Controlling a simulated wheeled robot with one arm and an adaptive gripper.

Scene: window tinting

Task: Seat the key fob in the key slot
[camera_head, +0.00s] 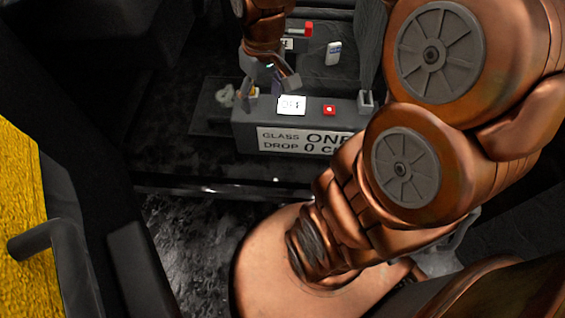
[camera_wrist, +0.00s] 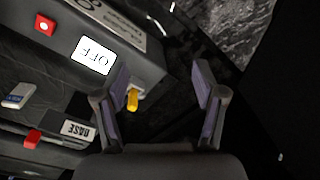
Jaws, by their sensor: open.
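A small white fob-like piece (camera_head: 333,53), probably the key fob, rests on the dark surface behind the console; it shows at the left of the wrist view (camera_wrist: 18,96) with a blue mark. A grey U-shaped holder (camera_head: 366,101) at the console's right end may be the key slot; I cannot be sure. My gripper (camera_head: 270,87) is over the console's left end, fingers spread. In the wrist view, its fingers (camera_wrist: 160,70) are apart with nothing between them. A yellow tab (camera_wrist: 132,100) on a pale mount lies just beyond the left finger.
The console (camera_head: 245,135) carries a white OFF panel (camera_head: 291,105), a red button (camera_head: 329,110) and a lettered front label (camera_head: 305,141). A red-topped part (camera_head: 300,28) stands behind. My arm covers the right side.

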